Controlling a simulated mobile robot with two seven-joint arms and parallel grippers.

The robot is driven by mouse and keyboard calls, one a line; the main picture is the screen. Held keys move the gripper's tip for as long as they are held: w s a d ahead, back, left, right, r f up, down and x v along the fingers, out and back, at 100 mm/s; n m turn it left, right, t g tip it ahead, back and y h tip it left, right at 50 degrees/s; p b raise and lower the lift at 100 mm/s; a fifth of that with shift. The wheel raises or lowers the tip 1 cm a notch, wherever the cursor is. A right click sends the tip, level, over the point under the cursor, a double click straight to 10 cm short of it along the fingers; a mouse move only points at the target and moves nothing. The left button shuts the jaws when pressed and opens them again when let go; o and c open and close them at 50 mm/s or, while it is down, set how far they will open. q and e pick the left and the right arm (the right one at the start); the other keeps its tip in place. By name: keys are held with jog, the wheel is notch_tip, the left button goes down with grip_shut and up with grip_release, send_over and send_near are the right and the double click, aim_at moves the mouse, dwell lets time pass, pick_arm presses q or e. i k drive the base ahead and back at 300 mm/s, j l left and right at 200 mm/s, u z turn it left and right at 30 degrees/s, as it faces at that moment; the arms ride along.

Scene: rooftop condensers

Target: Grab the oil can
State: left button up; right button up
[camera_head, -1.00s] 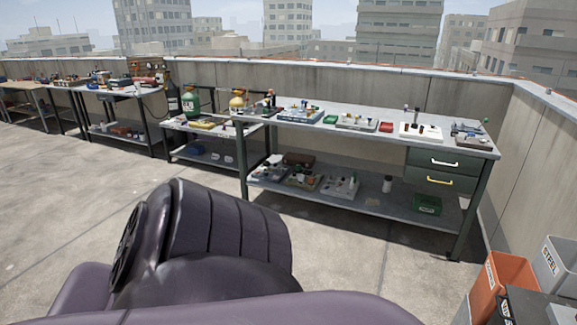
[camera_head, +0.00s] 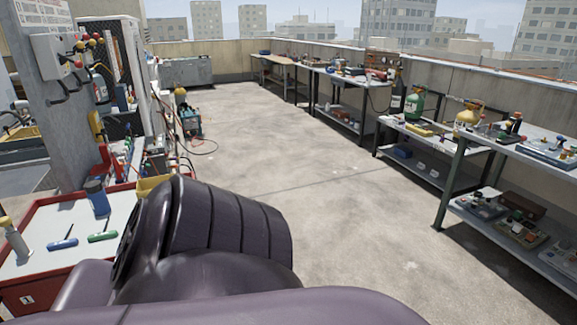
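I cannot pick out the oil can for certain. A grey container with a yellow top (camera_head: 14,240) stands at the left edge on a red cart (camera_head: 62,205); it is partly cut off, and I cannot tell whether it is the oil can. A yellow rounded vessel (camera_head: 468,115) stands far right on the benches, too small to identify. Neither gripper is in view; a large dark purple part of my own body fills the lower middle and hides part of the cart.
Work benches with tools (camera_head: 420,131) line the right wall, with a green cylinder (camera_head: 414,103) on one. A blue container (camera_head: 97,197) and green-handled tool (camera_head: 103,237) are on the cart. A welder-like machine (camera_head: 190,121) with hoses stands beyond. The concrete floor (camera_head: 300,170) between is clear.

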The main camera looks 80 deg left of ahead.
aim_at(96, 194)
jog(key=u, duration=3.85)
jog(key=i+j, duration=0.15)
jog(key=j, duration=0.25)
jog(key=i+j, duration=0.2)
jog(key=j, duration=0.15)
jog(key=i+j, duration=0.15)
jog(key=j, duration=0.25)
jog(key=u, duration=0.05)
